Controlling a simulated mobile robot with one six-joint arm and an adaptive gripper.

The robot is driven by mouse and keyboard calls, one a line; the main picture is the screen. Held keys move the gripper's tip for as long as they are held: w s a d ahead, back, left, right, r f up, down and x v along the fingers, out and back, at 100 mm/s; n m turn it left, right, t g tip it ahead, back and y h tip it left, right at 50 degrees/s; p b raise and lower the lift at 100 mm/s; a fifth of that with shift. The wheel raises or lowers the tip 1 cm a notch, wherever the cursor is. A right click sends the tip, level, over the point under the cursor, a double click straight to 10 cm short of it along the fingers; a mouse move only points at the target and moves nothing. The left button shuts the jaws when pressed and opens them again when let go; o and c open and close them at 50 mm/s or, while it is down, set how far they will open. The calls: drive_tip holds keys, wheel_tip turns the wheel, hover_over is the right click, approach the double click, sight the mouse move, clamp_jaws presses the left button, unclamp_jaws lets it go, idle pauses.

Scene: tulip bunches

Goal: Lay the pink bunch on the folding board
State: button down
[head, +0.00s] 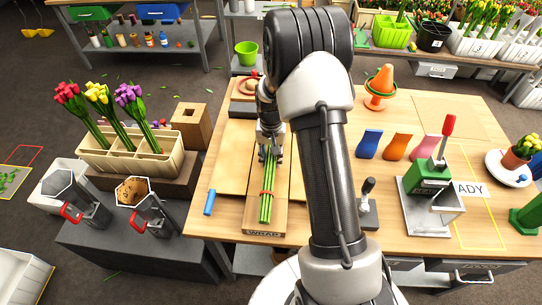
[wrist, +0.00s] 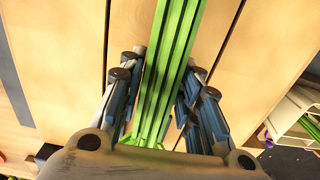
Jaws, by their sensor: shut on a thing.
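My gripper (head: 270,153) is shut on these stems, which also run between the fingers in the wrist view (wrist: 172,70). The stems lie lengthwise along the middle panel of the wooden folding board (head: 233,160), their cut ends towards its WRAP label. I cannot tell whether they touch the board.
A crate (head: 138,163) at left holds red, yellow and purple tulip bunches. A blue stick (head: 209,202) lies left of the board. Right of my arm stand blue, orange and pink sleeves (head: 397,147), an orange cone (head: 381,82) and a green press-like device (head: 431,177).

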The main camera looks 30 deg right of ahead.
drive_tip(key=c, duration=1.1)
unclamp_jaws()
wheel_tip(320, 180, up, 12)
drive_tip(key=shift+r, duration=0.1)
drive_tip(key=s+a+r+n+t, duration=0.15)
drive_tip(key=s+a+r, duration=0.25)
drive_tip(key=r, duration=0.5)
drive_tip(key=s+a+r+n+t, duration=0.1)
drive_tip(key=s+a+r, duration=0.1)
drive_tip(key=s, duration=0.5)
drive_tip(key=s+a+r+n+t, duration=0.1)
drive_tip(key=s+a+r+n, duration=0.1)
drive_tip(key=s, duration=0.5)
drive_tip(key=s+a+r+n+t, duration=0.1)
drive_tip(key=s+a+r+n, duration=0.1)
drive_tip(key=s+a, duration=0.4)
drive_tip(key=shift+s+a+r, duration=0.1)
drive_tip(key=shift+s+r, duration=0.8)
drive_tip(key=shift+s, duration=0.05)
